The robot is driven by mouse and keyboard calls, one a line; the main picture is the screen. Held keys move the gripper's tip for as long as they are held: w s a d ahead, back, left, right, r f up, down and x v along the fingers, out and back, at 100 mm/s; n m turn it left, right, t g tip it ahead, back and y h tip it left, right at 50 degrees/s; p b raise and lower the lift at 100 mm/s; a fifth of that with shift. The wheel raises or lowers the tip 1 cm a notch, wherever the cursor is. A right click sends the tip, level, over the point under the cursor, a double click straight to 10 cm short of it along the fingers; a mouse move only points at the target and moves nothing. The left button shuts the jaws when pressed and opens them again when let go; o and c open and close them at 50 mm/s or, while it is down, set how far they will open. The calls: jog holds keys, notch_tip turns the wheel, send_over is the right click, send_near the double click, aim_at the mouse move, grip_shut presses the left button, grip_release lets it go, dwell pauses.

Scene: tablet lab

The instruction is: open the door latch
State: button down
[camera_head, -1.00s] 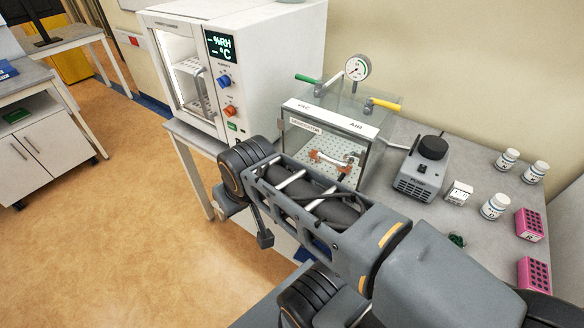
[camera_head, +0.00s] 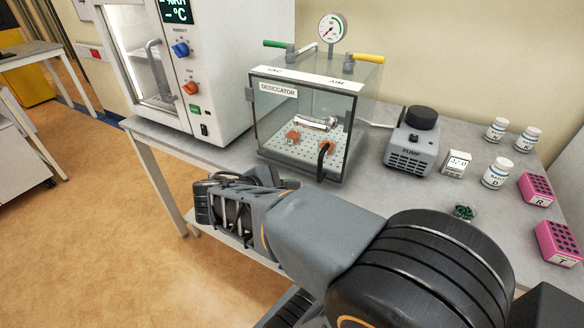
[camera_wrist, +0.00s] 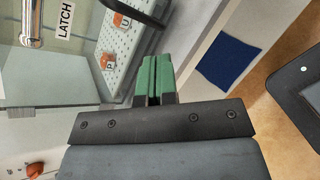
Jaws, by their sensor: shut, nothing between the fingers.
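The glass desiccator (camera_head: 300,80) stands on the bench, and its front looks closed. A metal bar (camera_head: 318,123) shows at its front. In the wrist view, a metal bar (camera_wrist: 32,22) lies at the upper left beside a white label reading LATCH (camera_wrist: 66,20). A black handle (camera_head: 324,160) is on the lower right of the front. My gripper (camera_wrist: 154,80) has green fingers, shut and empty, below and to the right of the label. In the head view, the gripper (camera_head: 288,184) is mostly hidden by my arm, low in front of the desiccator.
A white chamber (camera_head: 215,60) stands left of the desiccator. A grey pump (camera_head: 410,140), white bottles (camera_head: 497,174) and pink racks (camera_head: 536,188) are to the right. Orange pieces (camera_head: 293,136) lie inside the desiccator. A blue patch (camera_wrist: 229,58) shows at the right of the wrist view.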

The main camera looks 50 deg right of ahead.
jog(key=w+f+n+t+h+b, duration=0.3)
jog(key=w+n+h+b, duration=0.3)
jog(key=h+b, duration=0.5)
jog(key=shift+w+a+n+t, duration=0.25)
jog(key=shift+n+t, duration=0.35)
jog(key=shift+n, duration=0.5)
jog(key=shift+d, duration=0.15)
jog(key=x, duration=0.4)
jog(key=a+r+x, duration=0.1)
jog(key=x, duration=0.3)
jog(key=r+x, duration=0.1)
jog(key=x, duration=0.3)
jog(key=shift+s+r+p, duration=0.35)
jog(key=shift+r, duration=0.1)
